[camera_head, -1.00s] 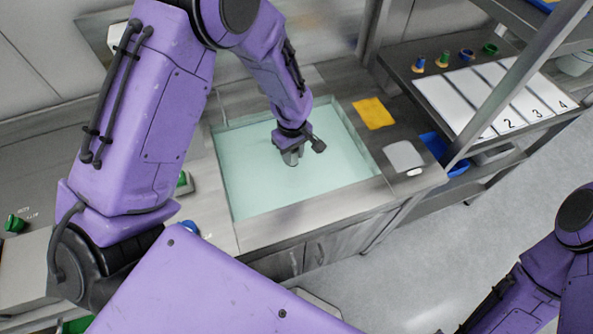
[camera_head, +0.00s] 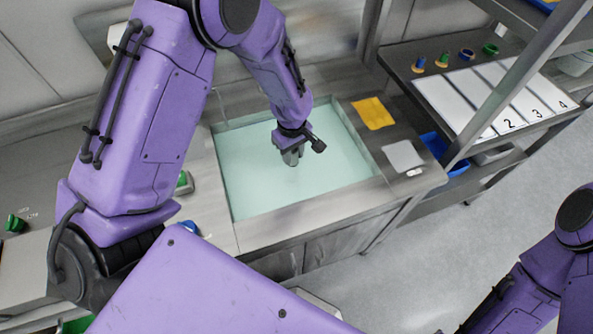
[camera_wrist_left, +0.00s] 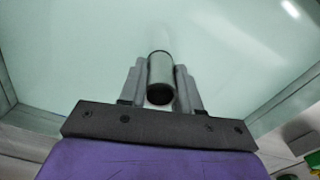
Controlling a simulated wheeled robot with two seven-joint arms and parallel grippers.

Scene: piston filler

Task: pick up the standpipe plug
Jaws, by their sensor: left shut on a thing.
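My left gripper (camera_head: 291,157) points down over the pale green, water-filled sink basin (camera_head: 250,185). In the left wrist view its two grey fingers (camera_wrist_left: 161,84) are shut on the standpipe plug (camera_wrist_left: 160,72), a short grey-green cylinder with a dark end facing the camera. In the head view the plug is hidden by the gripper or too small to make out. I cannot tell how far the plug's lower end is from the basin floor. My right arm shows at the lower right; its gripper is outside the view.
A yellow cloth (camera_head: 374,113) and a light grey pad (camera_head: 403,156) lie on the counter right of the basin. A shelf further right holds a numbered white board (camera_head: 490,98) and several small coloured parts. A blue bin (camera_head: 440,150) sits below it.

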